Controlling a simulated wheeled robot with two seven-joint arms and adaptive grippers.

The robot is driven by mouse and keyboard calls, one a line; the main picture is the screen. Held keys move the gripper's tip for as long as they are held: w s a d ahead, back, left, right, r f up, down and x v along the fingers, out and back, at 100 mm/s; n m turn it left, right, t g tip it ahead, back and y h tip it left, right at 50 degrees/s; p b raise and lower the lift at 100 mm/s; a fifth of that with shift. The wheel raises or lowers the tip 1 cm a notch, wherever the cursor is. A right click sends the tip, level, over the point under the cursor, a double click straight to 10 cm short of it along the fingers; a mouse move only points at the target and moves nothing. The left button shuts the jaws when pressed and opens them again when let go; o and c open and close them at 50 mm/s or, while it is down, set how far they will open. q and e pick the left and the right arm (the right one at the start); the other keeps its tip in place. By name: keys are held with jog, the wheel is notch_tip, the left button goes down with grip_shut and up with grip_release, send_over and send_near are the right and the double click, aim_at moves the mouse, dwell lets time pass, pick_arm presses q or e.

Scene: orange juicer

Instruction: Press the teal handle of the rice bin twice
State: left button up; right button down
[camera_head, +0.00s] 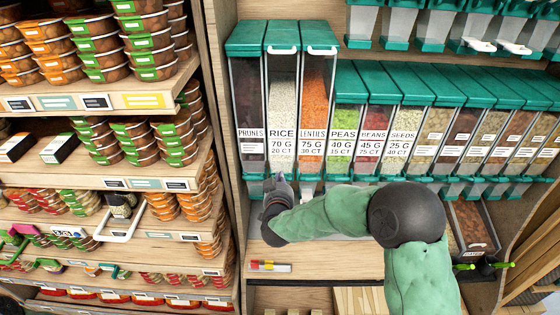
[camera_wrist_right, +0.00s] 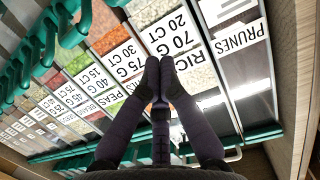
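The rice bin (camera_head: 282,100) is a clear, tall bin of white grains labelled RICE, between the prunes bin (camera_head: 248,95) and the lentils bin (camera_head: 318,90). My right gripper (camera_head: 277,181) is in front of its lower end, just below the label. The gripper hides the rice bin's teal handle in the head view, and I cannot tell whether they touch. In the right wrist view the rice label (camera_wrist_right: 192,40) appears upside down behind the fingers. The right gripper's two dark fingertips (camera_wrist_right: 160,66) are together with nothing visible between them. My left gripper is not in view.
More teal-lidded bins, such as the peas bin (camera_head: 347,120), continue to the right. A wooden shelf (camera_head: 330,262) lies below with a small coloured item (camera_head: 270,267). Shelves of packed containers (camera_head: 110,100) stand at left. An open tray (camera_head: 470,228) sits at lower right.

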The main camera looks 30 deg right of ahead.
jog(key=shift+w+a+r+g+y+p, duration=0.15)
jog(key=shift+r+g+y+p, duration=0.15)
jog(key=shift+r+p, duration=0.3)
send_over(280, 169)
jog(key=s+a, duration=0.2)
jog(key=s, duration=0.2)
jog(key=f, duration=0.2)
jog(key=shift+w+f, duration=0.2)
jog(key=shift+f, duration=0.15)
jog(key=shift+s+a+f, duration=0.25)
jog(key=shift+s+f, duration=0.1)
jog(key=shift+f, duration=0.2)
jog(key=shift+s+a+f, duration=0.25)
jog(key=shift+s+f, duration=0.05)
jog(key=shift+f, duration=0.2)
jog(key=shift+s+a+f, duration=0.2)
jog(key=shift+s+f, duration=0.2)
jog(key=shift+f, duration=0.15)
